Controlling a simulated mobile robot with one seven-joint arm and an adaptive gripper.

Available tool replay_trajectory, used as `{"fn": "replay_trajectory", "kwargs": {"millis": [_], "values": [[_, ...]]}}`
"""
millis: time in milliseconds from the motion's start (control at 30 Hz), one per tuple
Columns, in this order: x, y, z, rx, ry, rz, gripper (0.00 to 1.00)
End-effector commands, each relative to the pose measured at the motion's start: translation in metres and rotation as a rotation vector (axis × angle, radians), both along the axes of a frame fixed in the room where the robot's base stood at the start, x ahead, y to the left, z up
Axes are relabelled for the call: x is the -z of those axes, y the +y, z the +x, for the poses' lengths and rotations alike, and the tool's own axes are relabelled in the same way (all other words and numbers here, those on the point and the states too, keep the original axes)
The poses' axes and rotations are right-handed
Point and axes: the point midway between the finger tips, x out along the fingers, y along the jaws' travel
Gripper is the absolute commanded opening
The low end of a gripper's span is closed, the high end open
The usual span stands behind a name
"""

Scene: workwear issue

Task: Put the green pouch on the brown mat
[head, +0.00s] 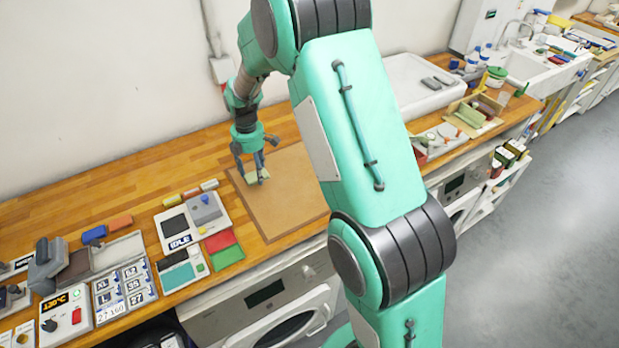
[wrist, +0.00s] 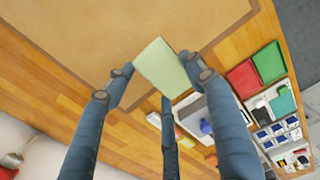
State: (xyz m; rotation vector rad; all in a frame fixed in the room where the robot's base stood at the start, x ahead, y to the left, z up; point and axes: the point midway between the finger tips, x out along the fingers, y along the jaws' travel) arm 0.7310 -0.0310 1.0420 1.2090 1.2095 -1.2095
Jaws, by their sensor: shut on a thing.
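The pale green pouch (head: 254,177) is held in my gripper (head: 258,170) over the back left part of the brown mat (head: 290,205). In the wrist view my gripper (wrist: 160,76) has its fingers closed on the sides of the pouch (wrist: 161,66). There the pouch overlaps the edge of the mat (wrist: 100,35). I cannot tell whether the pouch touches the mat or hangs a little above it. The fingers hide part of the pouch, and my arm hides the mat's right side in the head view. The visible part of the mat is otherwise bare.
Left of the mat on the wooden counter (head: 150,180) are a grey device marked IDLE (head: 190,222), red and green pads (head: 222,248), and several small rolls. Further left are label cards (head: 125,285). Right of my arm stands a tray (head: 472,116) with items.

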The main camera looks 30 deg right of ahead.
Motion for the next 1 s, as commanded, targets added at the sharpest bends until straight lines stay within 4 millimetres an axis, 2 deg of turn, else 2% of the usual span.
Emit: {"fn": "replay_trajectory", "kwargs": {"millis": [33, 200, 300, 500, 567, 833, 1000], "values": [[0.003, -0.019, -0.005, 0.007, 0.0, 0.0, 0.29], [0.003, -0.068, -0.022, 0.005, 0.001, 0.0, 0.29], [0.003, -0.089, -0.03, 0.004, 0.0, 0.0, 0.29], [0.004, -0.119, -0.044, 0.003, 0.001, 0.0, 0.29], [0.004, -0.126, -0.047, 0.002, 0.001, 0.0, 0.29], [0.043, -0.124, -0.047, -0.001, 0.004, 0.001, 0.29], [0.052, -0.124, -0.046, 0.0, 0.001, 0.0, 0.29]]}}
